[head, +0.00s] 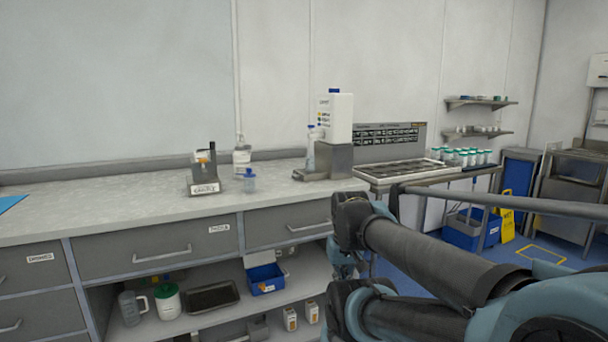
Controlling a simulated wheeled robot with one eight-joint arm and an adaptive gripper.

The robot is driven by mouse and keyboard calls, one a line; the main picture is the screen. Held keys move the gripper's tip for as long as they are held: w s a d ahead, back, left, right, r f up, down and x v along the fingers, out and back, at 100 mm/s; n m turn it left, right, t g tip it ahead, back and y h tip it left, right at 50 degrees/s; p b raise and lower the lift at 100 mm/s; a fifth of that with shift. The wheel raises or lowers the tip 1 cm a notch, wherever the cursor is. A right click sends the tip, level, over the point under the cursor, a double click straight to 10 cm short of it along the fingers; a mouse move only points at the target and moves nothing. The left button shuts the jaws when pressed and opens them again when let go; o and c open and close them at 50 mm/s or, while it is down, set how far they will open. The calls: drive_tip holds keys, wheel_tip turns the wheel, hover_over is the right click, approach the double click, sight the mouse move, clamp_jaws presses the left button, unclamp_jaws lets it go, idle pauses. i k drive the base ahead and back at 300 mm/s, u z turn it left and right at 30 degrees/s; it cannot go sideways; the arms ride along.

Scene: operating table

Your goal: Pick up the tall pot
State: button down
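A small clear pot with a blue lid (249,183) stands upright on the grey counter, near its front edge. A wider white pot with a green lid (168,303) stands on the open shelf below the counter. I cannot tell for sure which of these is the tall pot. My arm reaches in from the right, in front of the counter. My gripper (343,268) hangs below the arm's end, right of both pots and apart from them. It is mostly hidden by my arm links, so its fingers are not clear.
On the counter (110,197) stand a grey device (204,174), a clear bottle (242,157) and a dispenser with a white container (335,115). The shelf holds a clear jug (131,308), a dark tray (212,297) and a blue bin (265,280). The counter's left part is mostly clear.

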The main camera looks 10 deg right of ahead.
sight(310, 160)
drive_tip(key=u, duration=1.65)
drive_tip(key=k, duration=0.7)
drive_tip(key=z, duration=0.6)
drive_tip(key=i, duration=1)
